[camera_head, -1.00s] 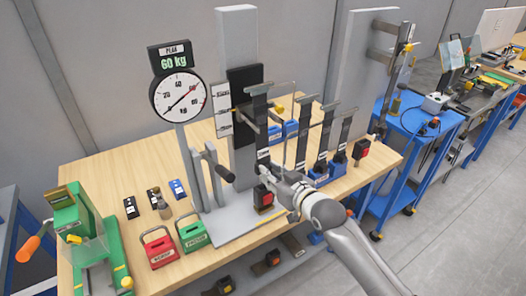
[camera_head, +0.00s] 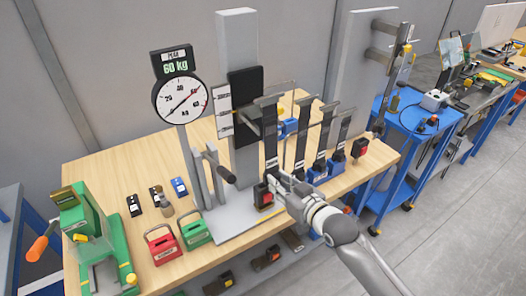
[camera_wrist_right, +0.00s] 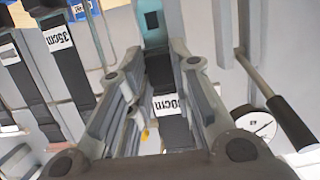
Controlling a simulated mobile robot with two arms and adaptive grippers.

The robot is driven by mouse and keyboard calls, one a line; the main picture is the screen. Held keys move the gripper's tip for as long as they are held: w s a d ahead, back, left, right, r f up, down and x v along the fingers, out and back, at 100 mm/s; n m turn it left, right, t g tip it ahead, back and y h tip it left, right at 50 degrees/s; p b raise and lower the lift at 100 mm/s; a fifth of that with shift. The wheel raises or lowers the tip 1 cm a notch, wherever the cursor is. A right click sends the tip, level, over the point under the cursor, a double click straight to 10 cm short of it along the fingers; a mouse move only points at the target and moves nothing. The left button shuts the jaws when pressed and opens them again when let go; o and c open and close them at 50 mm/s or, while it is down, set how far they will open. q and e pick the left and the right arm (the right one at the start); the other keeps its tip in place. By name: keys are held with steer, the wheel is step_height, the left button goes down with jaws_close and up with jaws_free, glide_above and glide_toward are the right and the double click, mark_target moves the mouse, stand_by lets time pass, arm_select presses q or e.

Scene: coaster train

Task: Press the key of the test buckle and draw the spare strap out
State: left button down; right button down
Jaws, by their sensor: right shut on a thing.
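The test buckle (camera_head: 263,195), dark with a red key, stands on the grey base plate at the bench front. A dark strap (camera_head: 270,145) with a white label hangs upright above it; I take it for the spare strap. My right gripper (camera_head: 284,184) is at the strap's lower part, just right of the buckle, and is shut on the strap. In the right wrist view the strap (camera_wrist_right: 160,78) runs between the fingers (camera_wrist_right: 156,62), its label partly hidden. Whether the strap's lower end sits in the buckle cannot be told. My left gripper is not in view.
More straps (camera_head: 323,130) hang to the right above blue-based buckles. A dial gauge (camera_head: 182,99) reading 60 kg and a lever (camera_head: 227,175) stand left. Red (camera_head: 163,245) and green (camera_head: 195,229) weights sit at the front edge.

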steer(key=s+d+p, duration=0.3)
steer(key=s+d, duration=0.1)
steer(key=s, duration=0.2)
steer(key=shift+d+p, duration=0.25)
steer(key=shift+p, duration=0.05)
stand_by(0.5)
